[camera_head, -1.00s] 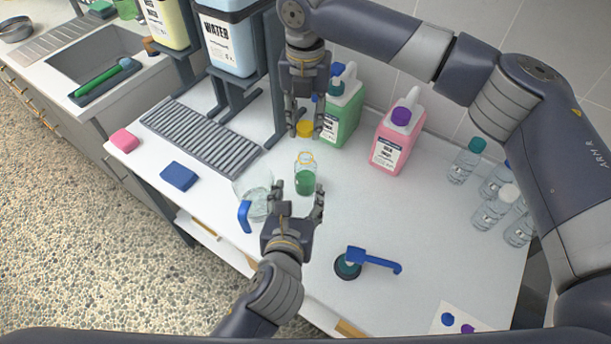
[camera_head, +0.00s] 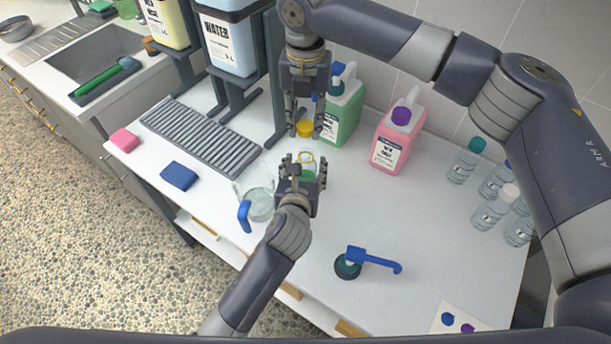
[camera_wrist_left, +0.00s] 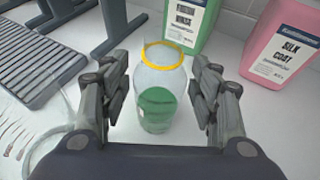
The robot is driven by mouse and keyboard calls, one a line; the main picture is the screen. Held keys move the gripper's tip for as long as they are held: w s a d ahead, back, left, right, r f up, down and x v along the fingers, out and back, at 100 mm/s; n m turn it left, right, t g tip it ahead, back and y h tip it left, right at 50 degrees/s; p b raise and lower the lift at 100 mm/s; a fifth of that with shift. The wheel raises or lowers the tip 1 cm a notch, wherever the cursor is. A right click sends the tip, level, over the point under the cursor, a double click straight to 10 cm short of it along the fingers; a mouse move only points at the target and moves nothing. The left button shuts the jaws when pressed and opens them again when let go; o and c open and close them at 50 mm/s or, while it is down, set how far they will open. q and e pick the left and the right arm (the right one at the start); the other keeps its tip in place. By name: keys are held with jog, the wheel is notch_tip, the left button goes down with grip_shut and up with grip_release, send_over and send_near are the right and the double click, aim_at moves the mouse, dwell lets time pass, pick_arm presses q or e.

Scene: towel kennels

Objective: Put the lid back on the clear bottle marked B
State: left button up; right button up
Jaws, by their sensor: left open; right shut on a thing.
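A clear bottle with green liquid and a yellow neck ring (camera_wrist_left: 158,88) stands open and upright on the white table. It also shows partly in the head view (camera_head: 307,158), behind my left gripper (camera_head: 304,165). I see no letter B on the side facing me. My left gripper is open, one finger on each side of the bottle in the left wrist view, with gaps visible. My right gripper (camera_head: 304,128) points down and is shut on a yellow lid (camera_head: 304,130), which it holds above and behind the bottle's mouth.
A clear jug with a blue handle (camera_head: 245,214) stands left of the bottle. Green (camera_head: 345,112) and pink (camera_head: 394,145) jugs stand behind. A blue-handled tool (camera_head: 372,260) lies in front on the right. Several capped bottles (camera_head: 463,162) stand far right. The middle right is clear.

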pick_arm(q)
jog(key=c, duration=1.3)
pick_arm(e)
jog(key=shift+f, duration=0.1)
send_over(305, 152)
jog(key=shift+f, duration=2.35)
jog(key=shift+f, duration=0.9)
pick_arm(q)
jog(key=shift+s, duration=0.1)
grip_shut()
pick_arm(e)
jog(key=shift+f, duration=0.55)
